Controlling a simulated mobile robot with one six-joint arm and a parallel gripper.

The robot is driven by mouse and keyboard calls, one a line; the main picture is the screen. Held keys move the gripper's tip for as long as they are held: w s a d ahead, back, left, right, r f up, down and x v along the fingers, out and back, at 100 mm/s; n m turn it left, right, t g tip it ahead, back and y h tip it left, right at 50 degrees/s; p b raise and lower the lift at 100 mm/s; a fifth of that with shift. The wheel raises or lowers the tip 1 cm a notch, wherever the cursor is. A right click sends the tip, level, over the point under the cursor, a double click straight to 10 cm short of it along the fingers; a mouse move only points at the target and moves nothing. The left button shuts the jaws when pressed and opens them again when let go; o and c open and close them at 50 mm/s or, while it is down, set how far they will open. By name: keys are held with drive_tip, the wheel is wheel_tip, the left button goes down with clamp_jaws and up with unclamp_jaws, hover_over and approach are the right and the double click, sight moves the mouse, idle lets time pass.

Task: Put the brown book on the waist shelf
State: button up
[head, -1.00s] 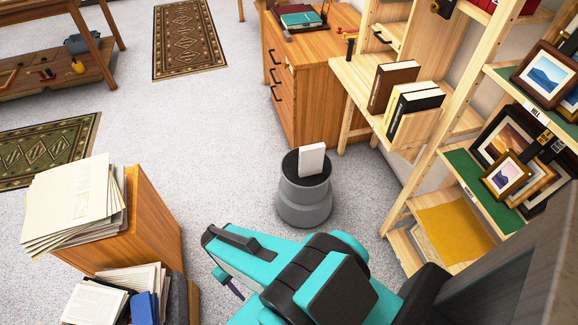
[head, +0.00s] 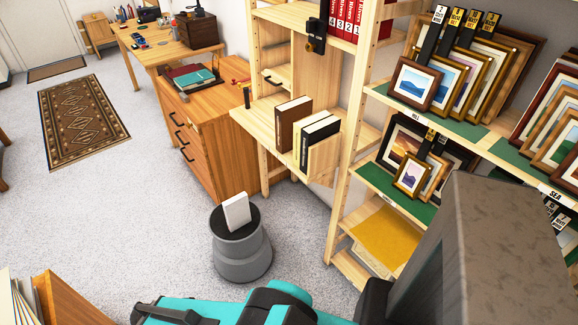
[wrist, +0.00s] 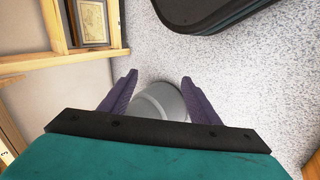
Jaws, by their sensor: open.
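The brown book (head: 292,120) stands upright at the left of a short row on a light wooden shelf board (head: 262,117). A cream book (head: 308,130) and a black book (head: 322,140) stand to its right, beside a wooden end panel. My gripper (wrist: 160,85) is open in the wrist view, with its two purple fingers apart and no book between them. A grey round stand shows beyond and below the fingers. In the head view the fingers are hidden, and the brown book is out of the wrist view.
The grey round stand (head: 243,257) holds a white block (head: 236,212). A wooden drawer cabinet (head: 190,140) stands behind it. Shelves with framed prints (head: 417,82) fill the right, with a yellow sheet (head: 385,240) low down. Open carpet (head: 140,200) lies to the left.

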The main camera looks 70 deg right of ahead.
drive_tip(key=w+d+r+m+h, duration=0.3)
drive_tip(key=w+d+r, duration=0.2)
drive_tip(key=d+r, duration=0.4)
drive_tip(key=w+d+r+m+t+h, duration=0.15)
drive_tip(key=w+d+r+m, duration=0.35)
drive_tip(key=d, duration=0.6)
drive_tip(key=w+d+r+m+g+h, duration=0.1)
drive_tip(key=w+d+r+h, duration=0.25)
drive_tip(key=d+r, duration=0.6)
drive_tip(key=m+g, duration=0.6)
drive_tip(key=m, duration=0.2)
approach(277, 115)
drive_tip(key=x, duration=0.4)
drive_tip(key=shift+s+a+f+h, duration=0.1)
drive_tip(key=shift+a+f+h, duration=0.15)
drive_tip(key=shift+h, duration=0.15)
drive_tip(key=shift+d, duration=0.1)
drive_tip(key=p+x, duration=0.2)
drive_tip(key=x, duration=0.5)
drive_tip(key=shift+r+p, duration=0.15)
drive_tip(key=shift+p, duration=0.25)
drive_tip(key=shift+s+d, duration=0.4)
drive_tip(key=shift+d, duration=0.25)
